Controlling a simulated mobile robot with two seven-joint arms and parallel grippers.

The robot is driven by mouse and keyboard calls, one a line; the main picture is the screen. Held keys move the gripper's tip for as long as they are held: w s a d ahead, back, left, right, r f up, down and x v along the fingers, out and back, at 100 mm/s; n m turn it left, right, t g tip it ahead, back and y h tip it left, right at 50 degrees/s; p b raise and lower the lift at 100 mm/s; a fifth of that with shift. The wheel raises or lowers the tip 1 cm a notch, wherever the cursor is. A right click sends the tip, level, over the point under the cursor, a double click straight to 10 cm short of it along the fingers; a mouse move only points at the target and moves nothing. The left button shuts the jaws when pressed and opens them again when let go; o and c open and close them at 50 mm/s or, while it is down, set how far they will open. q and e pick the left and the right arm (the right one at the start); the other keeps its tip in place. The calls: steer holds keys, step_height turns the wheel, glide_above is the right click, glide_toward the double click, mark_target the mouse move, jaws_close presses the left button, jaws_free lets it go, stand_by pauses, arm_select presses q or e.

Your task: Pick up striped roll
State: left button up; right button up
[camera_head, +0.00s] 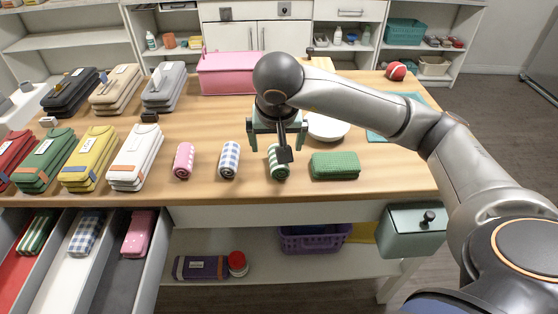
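A green-and-white striped roll (279,170) lies on the wooden table near its front edge, its spiral end facing me. My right gripper (277,140) comes in from the right and is above the roll, fingers spread wide apart, with nothing seen between them. A dark part of the gripper hides some of the roll. I cannot tell how high the fingertips are above it. My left gripper is not in view.
A blue checked roll (229,160) and a pink roll (183,160) lie to the left. A folded green cloth (335,166) is close on the right, a white plate (328,128) behind. Several cases (136,157) fill the table's left. Open drawers (75,266) are below.

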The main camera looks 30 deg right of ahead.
steer(key=shift+x, duration=3.55)
steer(key=shift+d, duration=0.15)
steer(key=shift+s, duration=0.1)
steer(key=shift+c, duration=0.3)
steer(key=shift+r, duration=0.1)
steer(key=c, duration=1.3)
